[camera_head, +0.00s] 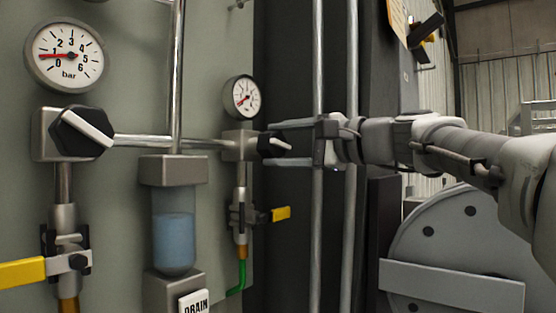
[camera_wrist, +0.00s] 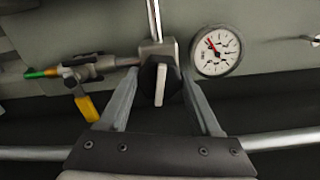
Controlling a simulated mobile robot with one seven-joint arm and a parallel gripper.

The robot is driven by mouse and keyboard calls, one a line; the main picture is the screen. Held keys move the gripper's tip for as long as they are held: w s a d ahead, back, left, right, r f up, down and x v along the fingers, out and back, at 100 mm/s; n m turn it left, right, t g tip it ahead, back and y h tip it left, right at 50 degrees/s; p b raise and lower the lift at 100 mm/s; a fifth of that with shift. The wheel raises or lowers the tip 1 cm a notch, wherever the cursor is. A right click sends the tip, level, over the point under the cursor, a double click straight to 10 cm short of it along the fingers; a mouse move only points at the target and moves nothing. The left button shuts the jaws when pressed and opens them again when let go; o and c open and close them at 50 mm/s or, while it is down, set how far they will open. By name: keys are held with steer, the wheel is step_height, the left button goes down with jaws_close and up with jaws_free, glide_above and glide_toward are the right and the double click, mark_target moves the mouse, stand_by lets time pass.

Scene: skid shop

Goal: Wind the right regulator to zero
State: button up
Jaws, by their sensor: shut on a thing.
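The right regulator (camera_head: 240,145) is a metal block on the pipe with a black knob (camera_head: 268,148) carrying a pale bar. In the wrist view the knob (camera_wrist: 149,82) sits between my fingers, its pale bar pointing nearly straight along the view. My gripper (camera_head: 283,144) is shut on this knob, one finger on each side; it also shows in the wrist view (camera_wrist: 160,95). The right gauge (camera_head: 243,96) stands above the regulator. Its red needle points to the lower left, near the low end of the scale; the numbers are too small to read surely. The wrist view shows the gauge (camera_wrist: 216,51) too.
Yellow-handled valves (camera_head: 280,214) hang below both. A blue-filled bowl (camera_head: 174,230) with a DRAIN tag (camera_head: 195,302) stands between. Vertical pipes (camera_head: 318,230) run by my gripper.

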steer(key=shift+f+n+b, duration=0.1)
steer(key=shift+n+b, duration=0.55)
steer(key=shift+n, duration=0.35)
steer(key=o, duration=1.4)
steer(key=v, duration=1.7)
steer(key=shift+s+d, duration=0.15)
